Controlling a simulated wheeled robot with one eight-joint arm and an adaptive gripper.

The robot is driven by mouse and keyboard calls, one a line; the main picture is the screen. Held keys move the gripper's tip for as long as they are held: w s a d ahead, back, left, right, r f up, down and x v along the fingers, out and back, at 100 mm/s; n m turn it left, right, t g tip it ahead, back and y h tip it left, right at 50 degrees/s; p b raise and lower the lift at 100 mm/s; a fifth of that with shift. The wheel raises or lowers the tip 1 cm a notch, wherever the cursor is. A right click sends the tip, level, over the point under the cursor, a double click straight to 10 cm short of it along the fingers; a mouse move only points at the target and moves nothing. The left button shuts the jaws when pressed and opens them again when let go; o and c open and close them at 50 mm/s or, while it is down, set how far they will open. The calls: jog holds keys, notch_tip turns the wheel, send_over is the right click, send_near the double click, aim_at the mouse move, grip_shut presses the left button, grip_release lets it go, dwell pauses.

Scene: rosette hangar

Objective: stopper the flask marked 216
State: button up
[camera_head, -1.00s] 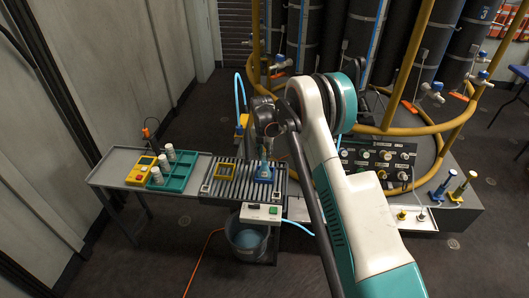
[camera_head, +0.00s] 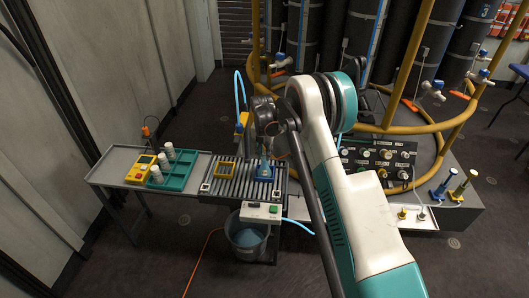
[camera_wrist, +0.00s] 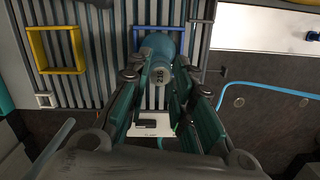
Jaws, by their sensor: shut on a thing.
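The flask (camera_head: 264,165) stands in a blue frame on the roller bench, and its bluish body (camera_wrist: 158,45) shows in the wrist view inside the blue frame (camera_wrist: 160,28). A pale round piece with small digits (camera_wrist: 160,76) sits between my fingers in line with the flask. It looks like a stopper top, and the digits are too small to read surely. My gripper (camera_wrist: 162,78) points down over the flask, shut on this piece. Whether the piece is seated in the flask's neck is hidden.
An empty yellow frame (camera_head: 226,169) lies to the left on the rollers. A green tray (camera_head: 174,172) with several white containers and a yellow device (camera_head: 140,167) are farther left. A bucket (camera_head: 247,236) stands below. A valve panel (camera_head: 378,160) is at right.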

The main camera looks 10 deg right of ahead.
jog(key=shift+f, duration=0.3)
jog(key=o, duration=0.9)
jog(key=o, duration=0.5)
jog(key=shift+o, duration=0.2)
jog(key=shift+r, duration=0.15)
jog(key=shift+r+p, duration=0.95)
jog(key=shift+r, duration=2)
